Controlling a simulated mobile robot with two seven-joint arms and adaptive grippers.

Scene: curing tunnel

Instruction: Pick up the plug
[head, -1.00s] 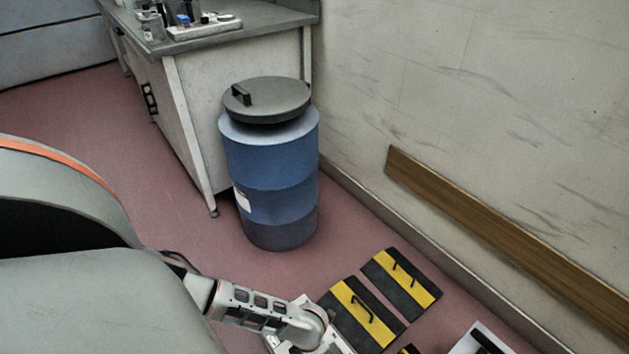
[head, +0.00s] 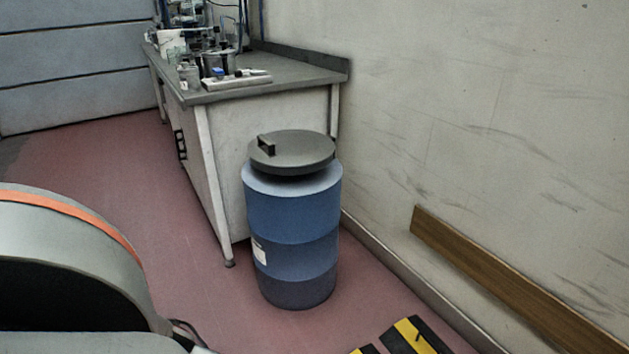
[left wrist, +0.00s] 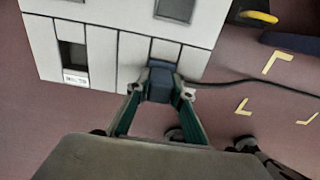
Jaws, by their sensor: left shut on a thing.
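The plug (left wrist: 160,77) is a small dark blue block in the left wrist view, with a black cable (left wrist: 240,82) running off to the right. My left gripper (left wrist: 163,92) has its two green-sided fingers shut on the plug, one on each side. The plug lies in front of the lower part of a white panelled unit (left wrist: 100,47). I cannot tell whether it touches that unit or is apart from it. Neither gripper shows in the head view, and my right gripper is in no view.
A blue drum (head: 290,220) with a grey lid (head: 292,152) stands beside a workbench (head: 300,80) holding lab items. A wooden rail (head: 490,270) runs along the right wall. Black and yellow plates (head: 413,337) lie at the bottom. Yellow corner marks (left wrist: 278,60) are on the floor.

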